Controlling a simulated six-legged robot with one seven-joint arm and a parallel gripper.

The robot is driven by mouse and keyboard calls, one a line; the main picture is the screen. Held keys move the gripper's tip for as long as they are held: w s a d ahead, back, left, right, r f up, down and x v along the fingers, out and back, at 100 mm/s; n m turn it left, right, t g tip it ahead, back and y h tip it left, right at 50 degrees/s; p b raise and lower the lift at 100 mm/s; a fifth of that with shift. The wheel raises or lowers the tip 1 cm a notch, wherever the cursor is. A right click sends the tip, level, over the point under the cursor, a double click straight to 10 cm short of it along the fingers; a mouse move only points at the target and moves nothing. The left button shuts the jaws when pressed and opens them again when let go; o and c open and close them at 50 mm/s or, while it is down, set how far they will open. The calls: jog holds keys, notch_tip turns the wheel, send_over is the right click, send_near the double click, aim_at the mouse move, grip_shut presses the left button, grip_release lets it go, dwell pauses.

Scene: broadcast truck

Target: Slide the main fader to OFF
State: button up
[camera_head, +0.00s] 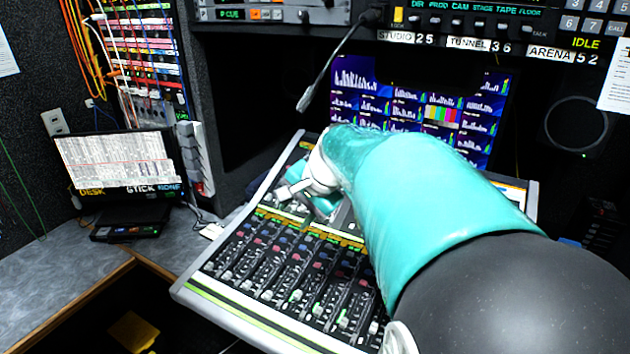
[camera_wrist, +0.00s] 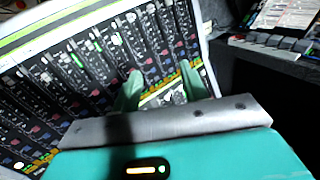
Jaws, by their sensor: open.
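The mixing console (camera_head: 250,317) lies tilted in the middle of the head view, with several rows of narrow fader strips. Small pale and green fader caps (camera_head: 296,295) sit along the slots. Which one is the main fader I cannot tell, and my arm covers the console's right part. In the wrist view the console (camera_wrist: 60,27) fills the left and middle, with a lit green cap (camera_wrist: 77,60) in one slot. My gripper (camera_wrist: 160,76) is open, with its two green fingers apart over the console's strips. I see nothing held between them. Contact with the surface is unclear.
A gooseneck microphone (camera_head: 335,65) hangs over the console's back. A monitor (camera_head: 490,105) with meters stands behind it. Rack panels (camera_head: 500,22) overhang above. The console's front edge is clear.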

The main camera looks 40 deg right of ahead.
jog(key=w+d+f+m+t, duration=0.1)
jog(key=d+f+m, duration=0.3)
jog(key=d, duration=0.8)
jog(key=d+f+m+t, duration=0.2)
jog(key=d+m, duration=0.4)
jog(key=d, duration=0.5)
jog(key=w+d+f+m+t, duration=0.1)
jog(key=d+f+m, duration=0.35)
jog(key=d, duration=0.75)
jog(key=shift+m+h, duration=0.25)
jog(key=shift+h, duration=0.15)
jog(key=x, duration=1.2)
jog(key=shift+w+f, duration=0.15)
jog(key=shift+w, duration=0.25)
grip_shut()
